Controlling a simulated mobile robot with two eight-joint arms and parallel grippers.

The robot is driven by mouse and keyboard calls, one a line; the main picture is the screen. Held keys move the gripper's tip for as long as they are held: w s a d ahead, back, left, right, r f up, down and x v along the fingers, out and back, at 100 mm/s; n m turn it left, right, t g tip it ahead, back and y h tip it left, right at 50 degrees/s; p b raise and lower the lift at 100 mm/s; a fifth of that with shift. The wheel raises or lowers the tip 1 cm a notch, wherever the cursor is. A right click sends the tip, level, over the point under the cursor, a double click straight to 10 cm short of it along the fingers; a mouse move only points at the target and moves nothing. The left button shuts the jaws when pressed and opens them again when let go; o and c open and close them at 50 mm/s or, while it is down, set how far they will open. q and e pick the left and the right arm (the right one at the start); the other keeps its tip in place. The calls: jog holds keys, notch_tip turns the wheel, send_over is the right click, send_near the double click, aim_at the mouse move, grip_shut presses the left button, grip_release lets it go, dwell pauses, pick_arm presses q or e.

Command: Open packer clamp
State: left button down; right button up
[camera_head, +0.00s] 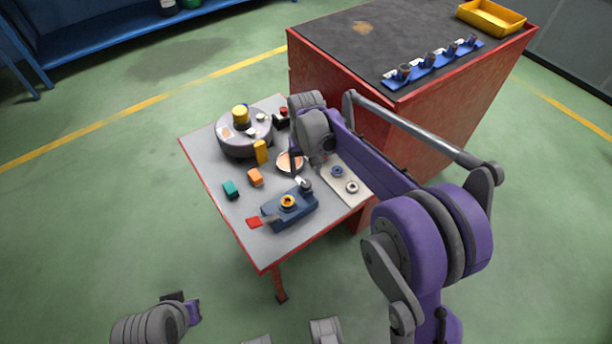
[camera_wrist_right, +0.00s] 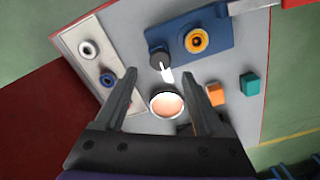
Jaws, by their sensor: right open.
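A blue fixture (camera_head: 275,213), which looks like the packer clamp, lies at the table's near side; it also shows at the top of the right wrist view (camera_wrist_right: 222,32).
A round bowl (camera_wrist_right: 166,104) lies below the right fingers. A white plate with two rings (camera_head: 345,182), orange and teal blocks (camera_head: 231,189) and a grey round device (camera_head: 243,140) share the table. A red cabinet (camera_head: 450,110) stands behind. The floor at left is clear.

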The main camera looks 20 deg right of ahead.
aim_at(306, 183)
pick_arm(q)
jog(key=shift+r+p, duration=0.4)
jog(key=shift+r, duration=0.2)
pick_arm(e)
notch_tip(306, 183, up, 6)
jog(key=shift+f, duration=0.2)
jog(key=s+d+r+t, duration=0.2)
jog(key=s+r, duration=0.1)
jog(key=s, duration=1)
jog(key=s+f+n+t, duration=0.1)
jog(key=s+f+t, duration=0.35)
jog(key=s, duration=1.15)
pick_arm(q)
notch_tip(306, 183, up, 15)
jog(key=w+p, duration=0.2)
jog(key=p, duration=1.1)
jog(key=shift+w+t+p, duration=0.15)
jog(key=shift+t+p, duration=0.15)
pick_arm(e)
notch_tip(306, 183, up, 14)
jog(key=w+g, duration=0.1)
jog(key=w, duration=0.1)
jog(key=shift+w+d, duration=0.3)
jog(key=shift+d, duration=0.05)
pick_arm(q)
jog(key=shift+r, duration=0.1)
pick_arm(e)
jog(key=shift+s+r, duration=0.1)
